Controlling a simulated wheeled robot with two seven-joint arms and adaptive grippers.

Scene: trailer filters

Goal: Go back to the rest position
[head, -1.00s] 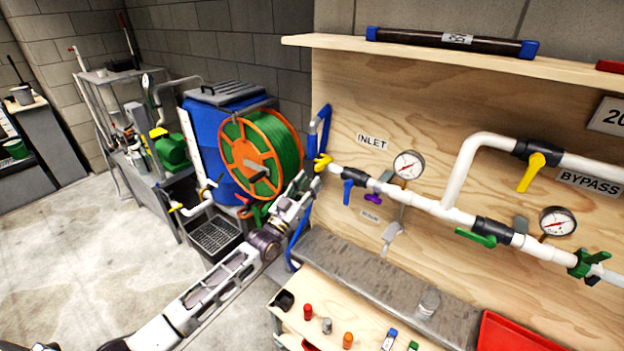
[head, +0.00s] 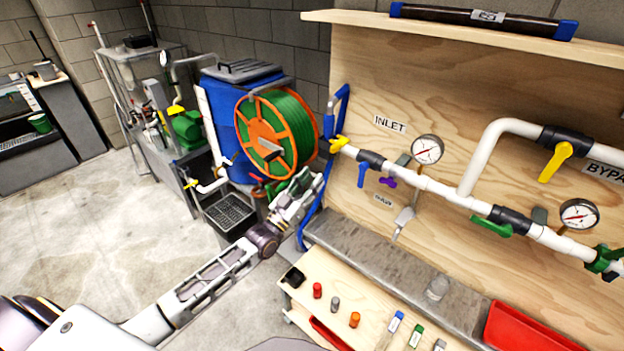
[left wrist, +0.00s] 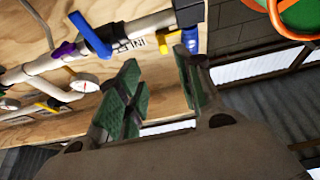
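My left arm reaches in from the lower left in the head view. Its gripper (head: 304,188) is in front of the hose reel, left of the yellow inlet valve (head: 338,145). In the left wrist view the two green-padded fingers (left wrist: 158,95) stand apart with nothing between them. The gripper is open and empty, apart from the piping. The blue-handled valve (head: 363,172) and the purple valve (head: 388,181) are on the white inlet pipe to its right. My right gripper is not in view.
A hose reel (head: 276,138) and a blue barrel (head: 226,110) stand behind the gripper. A wooden cart (head: 330,285) with small coloured parts is at the front, beside a grey ledge (head: 370,250) and a red tray (head: 530,330). The floor (head: 80,230) at left is clear.

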